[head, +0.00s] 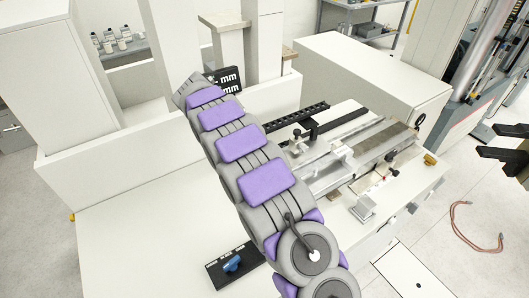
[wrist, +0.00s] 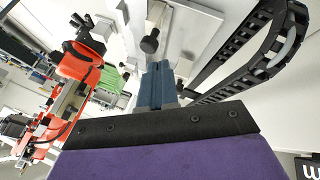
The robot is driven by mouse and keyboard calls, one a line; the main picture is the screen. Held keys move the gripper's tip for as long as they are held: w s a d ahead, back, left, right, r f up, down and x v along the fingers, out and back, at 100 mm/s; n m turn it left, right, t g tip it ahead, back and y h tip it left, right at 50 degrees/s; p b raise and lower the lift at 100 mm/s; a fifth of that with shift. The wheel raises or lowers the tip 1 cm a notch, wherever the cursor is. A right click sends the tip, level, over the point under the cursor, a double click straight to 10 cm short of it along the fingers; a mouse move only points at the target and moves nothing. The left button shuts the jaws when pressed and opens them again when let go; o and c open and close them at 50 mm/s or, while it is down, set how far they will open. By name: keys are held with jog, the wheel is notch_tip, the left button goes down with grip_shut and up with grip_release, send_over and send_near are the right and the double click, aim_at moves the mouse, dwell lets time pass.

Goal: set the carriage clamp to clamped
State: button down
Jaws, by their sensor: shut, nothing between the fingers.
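A metal slide (head: 365,150) with a carriage lies on the white bench in the head view. A small black knob (head: 297,133) stands at the carriage's left end, and a black knob (wrist: 150,42) shows just ahead of my gripper in the wrist view. I cannot tell whether this is the carriage clamp, or its setting. My gripper (wrist: 160,68) shows two blue-grey fingers pressed together, empty. The knob looks close to the fingertips, slightly left and apart in the picture. In the head view my arm hides the gripper.
A black cable chain (wrist: 245,55) curves close on the right of the fingers. A blue handle (head: 232,263) on a black plate sits at the bench front. A black display (head: 228,80) stands behind my arm. A white box (head: 375,75) stands behind the slide.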

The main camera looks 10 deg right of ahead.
jog(key=p+v, duration=0.1)
jog(key=v, duration=0.7)
jog(key=shift+a+r, duration=0.2)
jog(key=shift+a, duration=0.1)
jog(key=shift+w, duration=0.15)
jog(key=s+d+r+n+g+y+b, duration=0.1)
jog(key=s+d+n+b, duration=0.15)
jog(key=s+d, duration=0.55)
jog(key=s+d+r+n+y+b, duration=0.15)
jog(key=s+d+b, duration=0.3)
jog(key=s, duration=0.75)
jog(key=s+f+n+y+b, duration=0.1)
jog(key=s+f, duration=0.3)
jog(key=s, duration=0.5)
jog(key=s+f+n+y+b, duration=0.2)
jog(key=s+f, duration=0.3)
jog(key=s, duration=0.5)
jog(key=s+a+f+n+y+b, duration=0.1)
jog(key=s+f+n+b, duration=0.1)
jog(key=s+f, duration=0.3)
jog(key=s, duration=0.4)
jog(key=shift+s+g+y, duration=0.25)
jog(key=shift+g+y, duration=0.05)
jog(key=shift+y, duration=0.05)
